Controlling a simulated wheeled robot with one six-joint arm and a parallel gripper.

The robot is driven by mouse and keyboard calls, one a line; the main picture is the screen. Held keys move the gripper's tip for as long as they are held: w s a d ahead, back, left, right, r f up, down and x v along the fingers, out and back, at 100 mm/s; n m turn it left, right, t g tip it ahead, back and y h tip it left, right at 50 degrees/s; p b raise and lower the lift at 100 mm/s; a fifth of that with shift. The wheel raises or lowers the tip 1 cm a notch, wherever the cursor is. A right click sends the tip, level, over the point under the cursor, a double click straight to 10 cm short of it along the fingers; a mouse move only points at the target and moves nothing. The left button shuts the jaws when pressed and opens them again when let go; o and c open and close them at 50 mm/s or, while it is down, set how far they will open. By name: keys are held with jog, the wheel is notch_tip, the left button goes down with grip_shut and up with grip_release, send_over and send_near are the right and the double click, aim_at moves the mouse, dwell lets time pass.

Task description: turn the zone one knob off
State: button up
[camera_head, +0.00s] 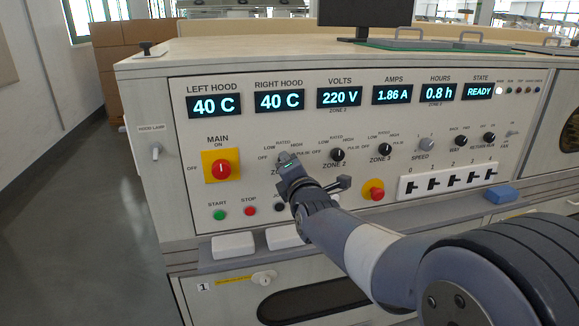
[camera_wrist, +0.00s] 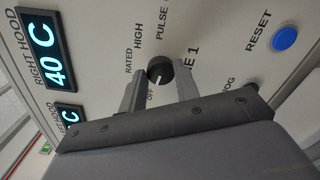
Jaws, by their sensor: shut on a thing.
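The zone one knob (camera_wrist: 159,70) is a round black knob on the panel, seen in the wrist view between my two fingers. My gripper (camera_wrist: 157,88) reaches it from below in that view, one finger on each side, shut on it. A pale mark on the knob's face seems to lie on the side towards the OFF label, but its exact direction is hard to tell. The LOW label is hidden. In the head view my gripper (camera_head: 287,160) is at the zone one dial and covers most of the knob.
The zone 2 knob (camera_head: 337,154) and zone 3 knob (camera_head: 385,150) sit to the right. A red main switch (camera_head: 221,169) on yellow is to the left. A red stop button (camera_head: 375,190) is below right. A blue reset button (camera_wrist: 285,37) shows in the wrist view.

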jog(key=o, duration=1)
jog(key=p+v, duration=0.1)
jog(key=v, duration=0.9)
jog(key=shift+s+d, duration=0.1)
jog(key=shift+s, duration=0.3)
jog(key=shift+w, duration=0.1)
jog(key=b+x, duration=0.1)
jog(key=x, duration=0.9)
jog(key=shift+w, duration=0.35)
